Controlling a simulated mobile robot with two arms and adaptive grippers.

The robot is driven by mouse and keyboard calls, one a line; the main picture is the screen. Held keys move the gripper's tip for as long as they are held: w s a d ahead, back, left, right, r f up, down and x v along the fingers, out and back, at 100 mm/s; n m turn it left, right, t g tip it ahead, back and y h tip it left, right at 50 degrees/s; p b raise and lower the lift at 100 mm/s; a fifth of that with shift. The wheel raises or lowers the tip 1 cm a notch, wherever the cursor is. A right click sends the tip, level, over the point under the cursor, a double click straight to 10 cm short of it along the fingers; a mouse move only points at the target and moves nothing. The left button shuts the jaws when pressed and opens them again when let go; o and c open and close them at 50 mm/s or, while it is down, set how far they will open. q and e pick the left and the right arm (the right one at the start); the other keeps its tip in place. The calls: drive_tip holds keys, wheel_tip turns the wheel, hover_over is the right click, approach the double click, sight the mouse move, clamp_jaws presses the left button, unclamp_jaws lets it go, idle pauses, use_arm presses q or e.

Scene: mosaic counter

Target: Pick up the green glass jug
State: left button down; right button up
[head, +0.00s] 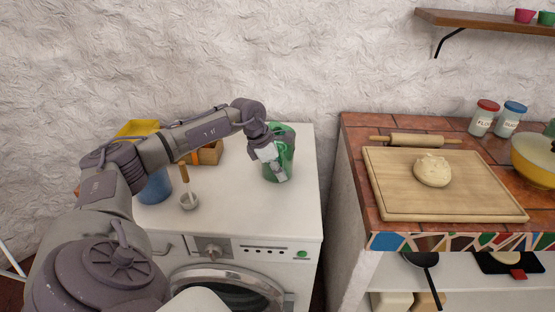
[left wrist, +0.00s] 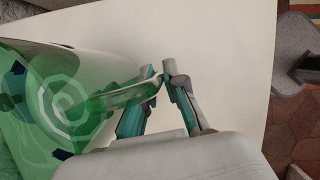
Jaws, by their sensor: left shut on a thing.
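The green glass jug (head: 284,140) is over the right part of the white washing machine top. I cannot tell whether its base touches the top. My left gripper (head: 272,163) reaches it from the left and covers part of its front. In the left wrist view the jug (left wrist: 60,95) fills the left side, see-through, with its handle (left wrist: 130,95) pointing toward the fingers. My left gripper (left wrist: 160,85) is shut on that handle, near its outer end. My right gripper is not in view.
Right of a gap, the tiled counter holds a wooden board (head: 400,200) with dough (head: 432,170) and a rolling pin (head: 415,140).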

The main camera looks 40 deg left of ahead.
sight(281, 159)
use_arm(q)
drive_tip(key=shift+w+r, duration=0.1)
drive_tip(key=shift+r, duration=0.1)
drive_tip(key=shift+r, duration=0.15)
drive_tip(key=shift+w+a+r, duration=0.1)
drive_tip(key=shift+r, duration=0.45)
drive_tip(key=r, duration=0.1)
drive_tip(key=r+b, duration=0.1)
drive_tip(key=shift+d+r, duration=0.2)
drive_tip(key=shift+r, duration=0.15)
drive_tip(key=s+d+r+b, duration=0.1)
drive_tip(key=s+d+r, duration=0.3)
drive_tip(key=d, duration=0.6)
wheel_tip(281, 159, up, 3)
drive_tip(key=shift+d+f+b, duration=0.1)
drive_tip(key=shift+d+b, duration=0.25)
drive_tip(key=shift+b, duration=0.05)
